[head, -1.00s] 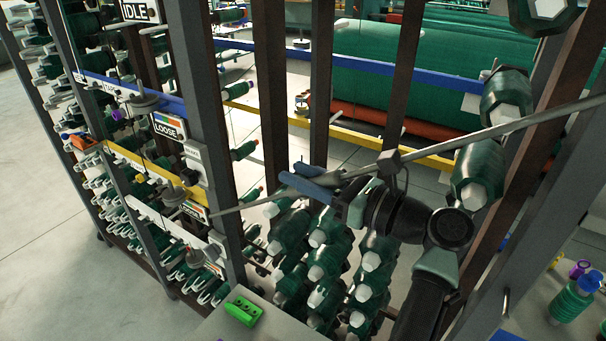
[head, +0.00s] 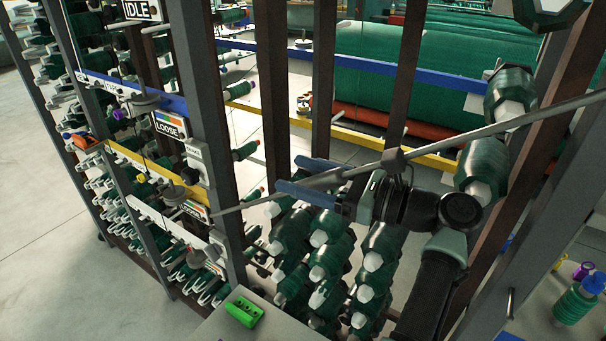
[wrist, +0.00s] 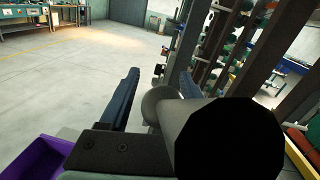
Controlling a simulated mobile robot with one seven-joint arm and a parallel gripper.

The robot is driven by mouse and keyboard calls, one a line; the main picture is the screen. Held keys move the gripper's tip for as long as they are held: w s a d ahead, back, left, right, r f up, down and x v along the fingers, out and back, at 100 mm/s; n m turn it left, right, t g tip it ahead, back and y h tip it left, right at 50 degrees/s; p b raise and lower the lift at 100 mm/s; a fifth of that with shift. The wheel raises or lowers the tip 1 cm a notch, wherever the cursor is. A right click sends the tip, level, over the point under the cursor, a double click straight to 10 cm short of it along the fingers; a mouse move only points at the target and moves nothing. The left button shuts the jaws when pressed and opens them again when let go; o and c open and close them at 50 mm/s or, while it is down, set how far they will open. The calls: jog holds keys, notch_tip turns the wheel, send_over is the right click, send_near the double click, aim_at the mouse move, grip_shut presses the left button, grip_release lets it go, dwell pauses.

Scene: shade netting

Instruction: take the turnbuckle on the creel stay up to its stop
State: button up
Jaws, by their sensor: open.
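The creel stay (head: 460,138) is a thin grey rod slanting across the head view, from low left to high right. The turnbuckle (head: 328,179) looks like its thicker grey part, left of a dark block (head: 393,161) on the rod. My gripper (head: 290,174) is open, with one blue finger above the turnbuckle and one below it. In the wrist view a pale grey round body (wrist: 178,112) with a black end lies between the spread fingers (wrist: 155,90). I cannot tell whether either finger touches it. My wrist hides part of the area below the stay.
The creel posts (head: 205,110) stand close on the left, with LOOSE signs (head: 168,128) on them. Green bobbins (head: 328,228) hang below my gripper. A green block (head: 243,311) lies on a bench in front. A purple bin (wrist: 35,160) shows in the wrist view.

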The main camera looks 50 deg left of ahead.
aim_at(303, 181)
notch_tip(303, 181, up, 10)
jog(key=b, duration=0.1)
dwell(0.4)
